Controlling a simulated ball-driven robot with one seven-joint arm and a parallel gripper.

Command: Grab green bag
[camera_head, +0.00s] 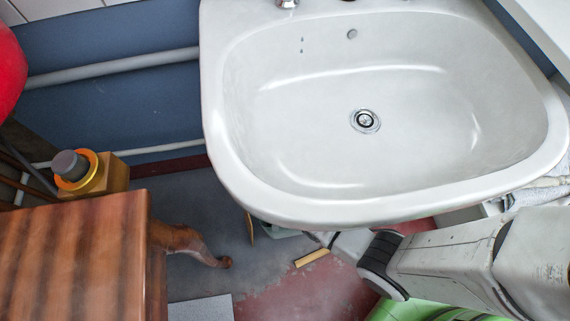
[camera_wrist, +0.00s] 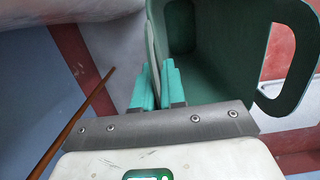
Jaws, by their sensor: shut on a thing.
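The green bag (camera_wrist: 225,60) fills the upper middle of the wrist view, with a large handle loop at its right. I look partly into its dark inside. My gripper (camera_wrist: 157,85) has two teal fingers shut on the bag's near-left edge, which passes between them. In the head view, a small pale-green piece (camera_head: 284,232), probably part of the bag, shows below the sink's front rim. My gripper is mostly hidden there by the sink and my forearm.
The white sink (camera_head: 300,200) overhangs the area around my gripper. A striped wooden table (camera_head: 75,260) with a curved leg stands at left. A thin wooden stick (camera_wrist: 75,122) leans left of the gripper. A bright green thing (camera_head: 405,311) lies at the bottom right.

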